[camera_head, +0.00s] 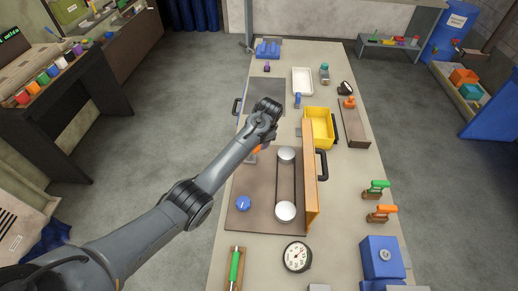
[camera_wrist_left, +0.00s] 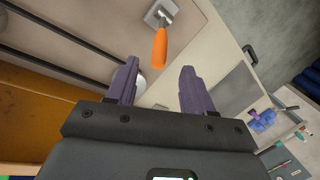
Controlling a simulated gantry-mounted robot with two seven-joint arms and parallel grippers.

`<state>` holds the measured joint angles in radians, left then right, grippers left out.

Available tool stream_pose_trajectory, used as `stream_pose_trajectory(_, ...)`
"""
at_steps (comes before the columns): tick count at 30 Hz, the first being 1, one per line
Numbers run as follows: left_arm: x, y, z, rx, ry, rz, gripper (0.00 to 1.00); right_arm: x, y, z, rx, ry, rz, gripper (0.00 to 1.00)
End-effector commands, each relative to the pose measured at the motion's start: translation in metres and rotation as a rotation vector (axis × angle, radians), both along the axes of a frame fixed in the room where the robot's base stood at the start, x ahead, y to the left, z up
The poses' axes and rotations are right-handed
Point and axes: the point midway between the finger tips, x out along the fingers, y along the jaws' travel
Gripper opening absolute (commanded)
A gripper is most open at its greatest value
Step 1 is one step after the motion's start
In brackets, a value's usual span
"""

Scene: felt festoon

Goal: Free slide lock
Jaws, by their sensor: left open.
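A lever with an orange handle (camera_wrist_left: 160,50) stands on a small metal plate (camera_wrist_left: 161,13) on the brown board. I cannot tell for sure whether it is the slide lock. In the head view the orange handle (camera_head: 257,149) shows just below my left wrist, partly hidden by my arm. My left gripper (camera_wrist_left: 159,78) is open and empty, with its two purple-grey fingers apart. The orange handle lies beyond the fingertips, between their lines, and looks clear of them. The fingertips are hidden in the head view. My right gripper is in neither view.
The brown board (camera_head: 258,190) carries two white pulleys with a belt and a blue knob (camera_head: 243,203). An upright orange panel (camera_head: 311,190) with a black handle edges its right side. A yellow bin (camera_head: 318,113) and green and orange clamps (camera_head: 380,213) stand further right.

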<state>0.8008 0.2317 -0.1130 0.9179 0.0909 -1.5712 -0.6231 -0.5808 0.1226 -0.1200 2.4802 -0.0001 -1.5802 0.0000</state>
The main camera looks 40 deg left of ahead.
Motion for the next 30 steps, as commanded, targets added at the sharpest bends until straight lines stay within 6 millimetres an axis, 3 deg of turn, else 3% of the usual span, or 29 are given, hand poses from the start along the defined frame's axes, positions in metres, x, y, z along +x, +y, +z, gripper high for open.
stream_pose_trajectory(6, 0.004, 0.009, -0.038, -0.001, 0.003, 0.001, 0.52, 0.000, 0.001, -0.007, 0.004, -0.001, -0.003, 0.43)
stream_pose_trajectory(12, 0.008, 0.016, -0.063, -0.001, 0.000, 0.002, 0.52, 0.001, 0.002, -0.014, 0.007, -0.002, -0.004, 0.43)
stream_pose_trajectory(18, 0.010, 0.019, -0.076, -0.001, 0.000, 0.001, 0.52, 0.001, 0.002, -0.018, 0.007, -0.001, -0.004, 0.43)
stream_pose_trajectory(29, 0.010, 0.020, -0.078, -0.001, -0.001, 0.001, 0.52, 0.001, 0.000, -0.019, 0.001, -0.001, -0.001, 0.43)
stream_pose_trajectory(30, 0.010, 0.020, -0.078, -0.001, -0.001, 0.001, 0.47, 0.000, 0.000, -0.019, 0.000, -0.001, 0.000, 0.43)
